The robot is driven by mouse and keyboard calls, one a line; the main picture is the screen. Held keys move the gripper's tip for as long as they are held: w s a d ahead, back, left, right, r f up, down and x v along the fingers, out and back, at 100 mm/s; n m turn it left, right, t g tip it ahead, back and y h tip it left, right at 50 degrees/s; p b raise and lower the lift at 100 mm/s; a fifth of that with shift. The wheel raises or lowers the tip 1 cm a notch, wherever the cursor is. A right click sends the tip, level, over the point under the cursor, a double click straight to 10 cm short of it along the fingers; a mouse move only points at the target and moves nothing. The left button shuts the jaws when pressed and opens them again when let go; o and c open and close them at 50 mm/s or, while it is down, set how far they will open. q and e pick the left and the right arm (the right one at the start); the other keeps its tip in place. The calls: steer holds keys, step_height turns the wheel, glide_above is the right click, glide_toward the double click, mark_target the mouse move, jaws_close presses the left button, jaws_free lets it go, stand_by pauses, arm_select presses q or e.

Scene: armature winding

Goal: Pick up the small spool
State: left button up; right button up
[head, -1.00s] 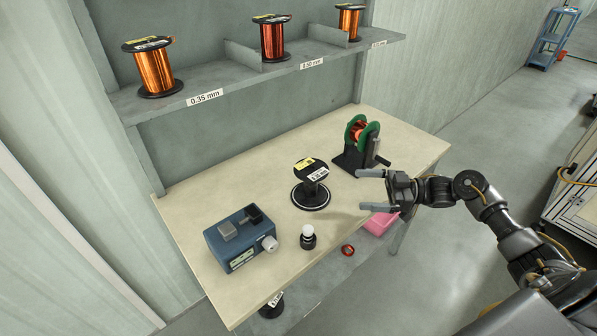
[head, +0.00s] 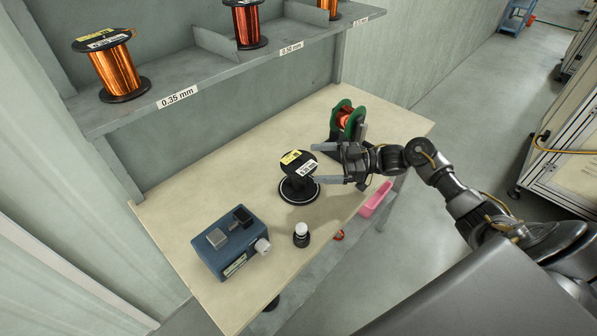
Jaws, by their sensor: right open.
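A small black spool (head: 298,184) with yellow and white labels on its top flange stands upright on the beige workbench. Little or no wire shows on it. My right gripper (head: 317,164) is open and empty, coming in from the right. Its two fingers point left and their tips are at the right side of the spool, one farther back and one nearer the front. I cannot tell whether the tips touch it. My left gripper is not in view.
A winding stand with a green-flanged copper coil (head: 345,117) is just behind my right gripper. A blue box (head: 229,243) and a small dark bottle with a white cap (head: 301,236) stand in front. A shelf (head: 215,78) above holds copper wire spools. A pink bin (head: 374,200) sits below.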

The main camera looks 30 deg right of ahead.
mark_target(299, 162)
steer(key=shift+w+a, duration=0.25)
steer(key=shift+a, duration=0.45)
steer(key=p+x, duration=0.1)
steer(key=x, duration=0.1)
steer(key=p+x, duration=0.1)
steer(key=x, duration=0.1)
steer(key=shift+a+r, duration=0.2)
steer(key=shift+a, duration=0.1)
steer(key=shift+w+a+f, duration=0.1)
steer(key=shift+w+a, duration=0.05)
steer(key=shift+a, duration=0.1)
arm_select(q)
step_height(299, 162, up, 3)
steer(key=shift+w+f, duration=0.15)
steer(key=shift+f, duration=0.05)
arm_select(e)
steer(key=shift+c, duration=0.3)
steer(key=c, duration=0.7)
